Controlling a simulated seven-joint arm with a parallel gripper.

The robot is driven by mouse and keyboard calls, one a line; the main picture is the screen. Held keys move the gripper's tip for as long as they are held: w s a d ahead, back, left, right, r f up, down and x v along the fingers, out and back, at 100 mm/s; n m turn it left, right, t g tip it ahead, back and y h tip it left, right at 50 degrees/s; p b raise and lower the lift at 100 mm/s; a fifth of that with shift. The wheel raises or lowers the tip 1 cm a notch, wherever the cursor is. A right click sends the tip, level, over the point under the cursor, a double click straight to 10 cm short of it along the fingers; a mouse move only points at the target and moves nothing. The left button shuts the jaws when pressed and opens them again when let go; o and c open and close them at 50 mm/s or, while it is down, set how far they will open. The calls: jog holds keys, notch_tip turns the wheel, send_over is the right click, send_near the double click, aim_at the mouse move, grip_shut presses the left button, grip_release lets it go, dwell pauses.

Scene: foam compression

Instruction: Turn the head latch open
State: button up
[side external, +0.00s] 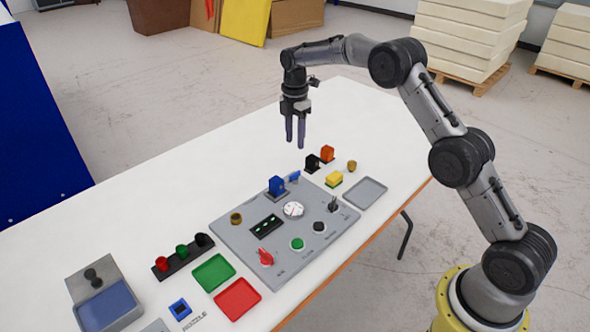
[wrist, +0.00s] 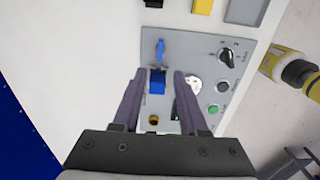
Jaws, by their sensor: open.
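A blue block (side external: 276,186) stands on the far edge of the grey control panel (side external: 240,232), with a small blue lever-like piece (side external: 294,176) beside it. These look like the head latch, though no readable label confirms it. In the wrist view the blue block (wrist: 157,83) sits between my fingers, with the blue lever (wrist: 161,50) just beyond them. My gripper (side external: 295,140) is open and empty, pointing down. It hangs above the table beyond the panel, apart from the blue parts. The lever's exact angle is too small to tell.
The panel also bears a red knob (side external: 265,257), a green button (side external: 297,244), a black rotary switch (side external: 333,204) and a white dial (side external: 293,210). Black, orange and yellow blocks (side external: 334,179) stand near its far right. The table's far left is clear.

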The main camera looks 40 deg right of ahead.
aim_at(295, 173)
notch_tip(295, 173, down, 12)
jog(key=shift+r, duration=0.15)
dwell(0.3)
grip_shut()
